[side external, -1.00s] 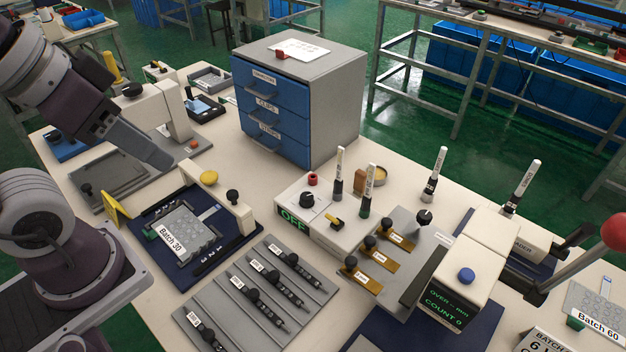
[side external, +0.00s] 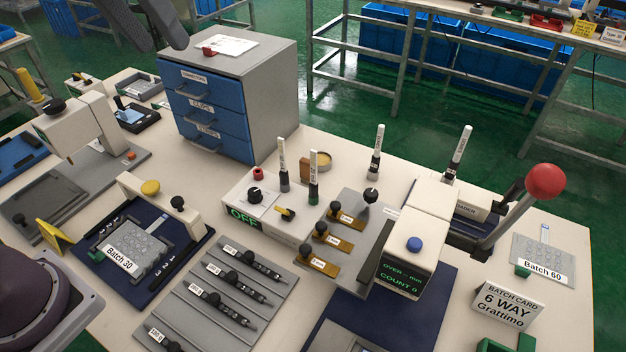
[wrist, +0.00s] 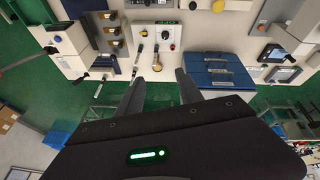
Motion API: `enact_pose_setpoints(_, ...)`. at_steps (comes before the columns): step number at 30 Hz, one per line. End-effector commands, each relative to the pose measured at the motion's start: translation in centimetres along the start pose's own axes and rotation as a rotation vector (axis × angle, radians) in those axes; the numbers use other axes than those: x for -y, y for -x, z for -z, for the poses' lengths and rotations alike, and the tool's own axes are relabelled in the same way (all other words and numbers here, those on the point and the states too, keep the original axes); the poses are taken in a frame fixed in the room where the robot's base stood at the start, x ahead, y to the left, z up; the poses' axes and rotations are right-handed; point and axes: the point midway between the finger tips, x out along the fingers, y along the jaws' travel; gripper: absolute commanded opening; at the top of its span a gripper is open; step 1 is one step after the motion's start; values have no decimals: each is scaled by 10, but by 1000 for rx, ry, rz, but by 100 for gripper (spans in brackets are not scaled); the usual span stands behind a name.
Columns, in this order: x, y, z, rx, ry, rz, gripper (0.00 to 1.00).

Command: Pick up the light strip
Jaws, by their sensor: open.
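I cannot tell for sure which piece is the light strip. Several dark strips with black knobs (side external: 231,276) lie in a grey slotted rack (side external: 262,312) at the front; their small labels are unreadable. Three amber strips with black knobs (side external: 325,238) lie by a grey plate in the middle, and also show in the wrist view (wrist: 108,29). My gripper (side external: 150,30) is at the top left of the side view, raised near the drawer cabinet. In the wrist view its two fingers (wrist: 158,85) are apart with nothing between them.
A cabinet (side external: 272,88) with three closed blue drawers stands at the back. A control box (side external: 262,205) reading OFF, upright pens (side external: 314,178), a counter machine (side external: 412,235) with a red-knobbed lever (side external: 545,181) and a Batch 30 fixture (side external: 190,218) crowd the bench.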

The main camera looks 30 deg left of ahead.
Motion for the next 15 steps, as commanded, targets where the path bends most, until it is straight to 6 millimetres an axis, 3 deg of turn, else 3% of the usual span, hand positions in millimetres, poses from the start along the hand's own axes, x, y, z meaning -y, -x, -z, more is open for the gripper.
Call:
enact_pose_setpoints(3,-31,-23,35,19,47,37,43)
enact_pose_setpoints(6,-55,-42,56,18,82,73,43)
enact_pose_setpoints(15,-126,-97,84,-28,127,170,43)
